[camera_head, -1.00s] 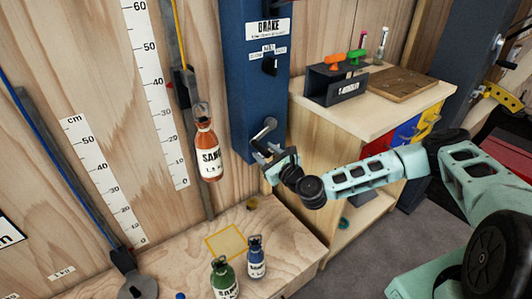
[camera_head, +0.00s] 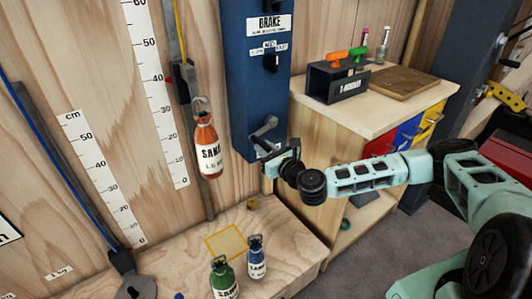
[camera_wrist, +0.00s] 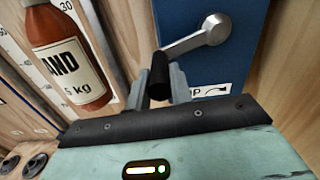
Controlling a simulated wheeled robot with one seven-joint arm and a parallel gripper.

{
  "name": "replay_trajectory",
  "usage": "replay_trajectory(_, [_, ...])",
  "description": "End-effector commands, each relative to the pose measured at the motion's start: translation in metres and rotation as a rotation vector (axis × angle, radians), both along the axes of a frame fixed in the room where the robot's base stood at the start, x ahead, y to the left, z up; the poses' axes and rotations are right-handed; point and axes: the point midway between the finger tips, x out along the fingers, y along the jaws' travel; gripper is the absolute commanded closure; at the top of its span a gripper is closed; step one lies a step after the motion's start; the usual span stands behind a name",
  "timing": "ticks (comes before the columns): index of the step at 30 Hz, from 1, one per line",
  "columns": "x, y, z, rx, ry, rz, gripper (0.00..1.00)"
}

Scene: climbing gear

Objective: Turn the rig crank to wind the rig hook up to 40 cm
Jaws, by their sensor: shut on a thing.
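The rig crank (camera_head: 264,130) is a grey metal arm on the lower part of the blue rig column (camera_head: 254,95). Its black handle (camera_wrist: 159,76) shows in the wrist view between my fingers. My gripper (camera_head: 278,160) is shut on this handle; in the wrist view the gripper (camera_wrist: 160,88) shows grey fingers on both sides of it. An orange sand bottle (camera_head: 207,152) hangs on the rig hook (camera_head: 201,104) beside the tall centimetre scale (camera_head: 158,100). The bottle's body spans roughly the lower part of that scale, above the wooden base.
A green bottle (camera_head: 223,277) and a blue bottle (camera_head: 256,258) stand on the wooden base (camera_head: 290,240) near a yellow square (camera_head: 226,242). A wooden cabinet (camera_head: 390,124) with a black holder (camera_head: 338,84) stands right of the column.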

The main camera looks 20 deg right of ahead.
Motion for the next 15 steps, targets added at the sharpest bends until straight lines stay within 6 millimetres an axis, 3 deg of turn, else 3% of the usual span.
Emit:
replay_trajectory(4, [-0.0002,0.001,0.0035,-0.001,-0.006,0.002,1.0])
replay_trajectory(5, [-0.0002,0.001,0.0036,-0.002,-0.007,0.002,0.76])
replay_trajectory(7, [-0.0002,0.0011,0.0036,-0.002,-0.008,0.002,0.57])
replay_trajectory(15, [-0.0004,0.0006,0.0022,-0.003,-0.005,0.001,0.57])
